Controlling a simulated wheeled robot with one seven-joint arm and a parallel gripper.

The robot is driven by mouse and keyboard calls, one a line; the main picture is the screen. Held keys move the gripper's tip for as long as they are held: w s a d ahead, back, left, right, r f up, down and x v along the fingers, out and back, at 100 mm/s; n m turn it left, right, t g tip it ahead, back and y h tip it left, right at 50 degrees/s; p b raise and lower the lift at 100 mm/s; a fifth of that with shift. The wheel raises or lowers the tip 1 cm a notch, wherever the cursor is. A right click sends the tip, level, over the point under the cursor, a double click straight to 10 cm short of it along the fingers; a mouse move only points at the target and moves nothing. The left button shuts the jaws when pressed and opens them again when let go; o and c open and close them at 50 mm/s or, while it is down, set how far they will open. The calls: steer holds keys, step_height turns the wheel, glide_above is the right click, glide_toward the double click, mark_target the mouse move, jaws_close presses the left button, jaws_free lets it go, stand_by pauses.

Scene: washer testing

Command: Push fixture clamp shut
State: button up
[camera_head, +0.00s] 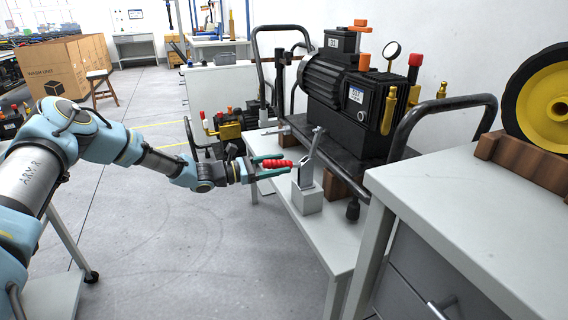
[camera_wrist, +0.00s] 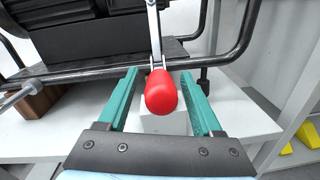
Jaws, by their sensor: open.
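The fixture clamp has a red handle grip (camera_head: 278,163) and a metal lever (camera_head: 310,152) tilted up above a pale grey block (camera_head: 307,199) on the bench. My gripper (camera_head: 286,165) is open, at the clamp from the left, with its teal fingers on either side of the red grip. In the wrist view, the red grip (camera_wrist: 162,94) lies between the two spread fingers (camera_wrist: 159,75), with a visible gap on both sides. The metal arms of the clamp run up beyond it. The block (camera_wrist: 165,122) is partly hidden by the grip.
A black pump (camera_head: 345,100) on a framed cart stands just behind the clamp, with a dark tubular handle (camera_head: 440,108) to its right. A grey cabinet (camera_head: 450,190) fills the right front.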

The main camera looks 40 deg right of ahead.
steer(key=shift+x, duration=1.05)
jaws_close()
stand_by(0.7)
